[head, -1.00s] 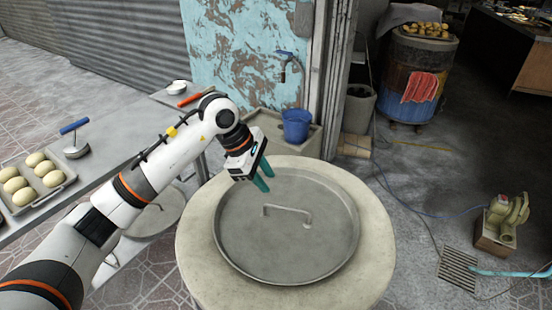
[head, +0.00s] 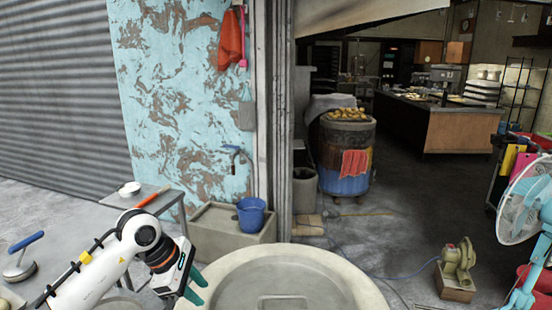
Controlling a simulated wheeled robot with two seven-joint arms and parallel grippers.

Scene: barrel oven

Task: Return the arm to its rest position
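My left arm comes in from the lower left, and its gripper (head: 194,287) points down and to the right. Its two teal fingers look apart, with nothing seen between them. The gripper is at the left edge of the round barrel oven's pale rim (head: 219,266). The oven's grey metal lid (head: 330,285) lies on top, with its handle (head: 283,299) partly cut off by the bottom of the picture. The gripper is apart from the handle. My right gripper is not in view.
A side table (head: 150,202) with a white bowl stands beyond my arm. A blue bucket (head: 251,217) sits in a stone basin (head: 209,229) behind the oven. A blower (head: 458,264) and a blue fan (head: 524,200) are at right. Floor between oven and blower is mostly clear.

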